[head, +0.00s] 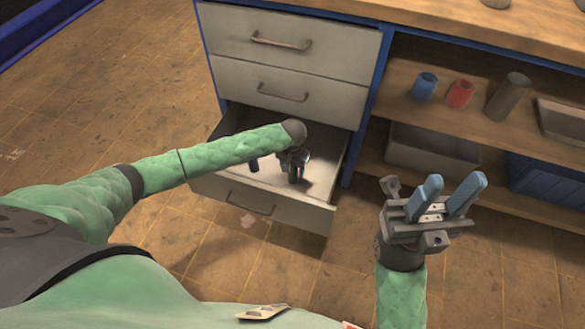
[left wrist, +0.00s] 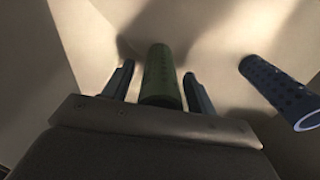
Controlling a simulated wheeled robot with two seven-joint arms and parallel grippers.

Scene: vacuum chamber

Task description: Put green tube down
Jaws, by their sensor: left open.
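The green tube (left wrist: 161,72) is in the open bottom drawer (head: 270,207). In the left wrist view it stands between the two fingers of my left gripper (left wrist: 158,74), with a gap visible on each side. In the head view my left gripper (head: 293,172) reaches down into the drawer and mostly hides the tube. My left gripper is open. My right gripper (head: 449,186) is open and empty, raised in front of the shelves, with its blue fingers spread apart.
A dark blue dotted tube (left wrist: 280,93) is also in the drawer, beside the green one. Two closed drawers (head: 283,92) are above. The shelf at right holds a blue cup (head: 425,87), a red cup (head: 460,94) and a grey cylinder (head: 508,97). Bins stand below.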

